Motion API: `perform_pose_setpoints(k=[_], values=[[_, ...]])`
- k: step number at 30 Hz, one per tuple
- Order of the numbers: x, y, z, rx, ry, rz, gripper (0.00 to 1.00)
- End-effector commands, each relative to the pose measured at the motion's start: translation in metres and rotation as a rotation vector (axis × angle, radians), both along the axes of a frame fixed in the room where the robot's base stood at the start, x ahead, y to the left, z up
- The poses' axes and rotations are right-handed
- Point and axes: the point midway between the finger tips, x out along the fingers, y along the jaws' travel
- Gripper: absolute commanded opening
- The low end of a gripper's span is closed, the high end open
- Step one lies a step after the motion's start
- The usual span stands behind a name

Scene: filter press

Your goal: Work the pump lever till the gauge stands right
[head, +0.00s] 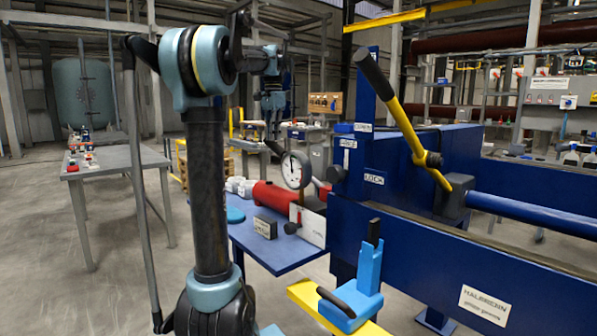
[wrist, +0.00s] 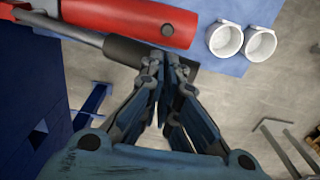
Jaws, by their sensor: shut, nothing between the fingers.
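The red pump cylinder (head: 273,196) lies on a blue bench beside the big blue press. The round white gauge (head: 296,169) stands by it, facing me; its reading is too small to tell. In the wrist view the red cylinder (wrist: 130,17) crosses the top, with a grey rod ending in a black grip (wrist: 130,52), apparently the pump lever, beside it. My gripper (wrist: 166,72) is shut and empty, its fingertips at the black grip's end; I cannot tell whether they touch.
A yellow lever (head: 415,135) with a black handle rises from the blue press (head: 400,235) at right. White cups (wrist: 225,40) stand on the blue bench (head: 262,246). A grey table (head: 120,160) stands at left, with open floor around it.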

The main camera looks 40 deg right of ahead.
Motion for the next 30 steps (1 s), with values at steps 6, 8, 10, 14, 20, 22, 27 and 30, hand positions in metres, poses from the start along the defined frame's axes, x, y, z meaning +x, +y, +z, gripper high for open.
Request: perform_pose_setpoints(k=[6,8,10,14,20,22,27,30], values=[[0.002,0.0,-0.026,0.0,0.004,-0.001,0.0],[0.003,0.0,-0.033,0.0,0.004,-0.001,0.0],[0.004,0.0,-0.041,0.0,0.005,-0.001,0.0],[0.006,0.0,-0.055,0.0,0.006,-0.001,0.0],[0.001,0.0,-0.035,0.0,0.006,-0.003,0.0],[-0.001,-0.001,-0.021,-0.001,0.007,-0.003,0.0],[-0.005,-0.001,0.005,-0.001,0.006,-0.002,0.0],[-0.006,-0.001,0.011,-0.001,0.005,-0.001,0.0]])
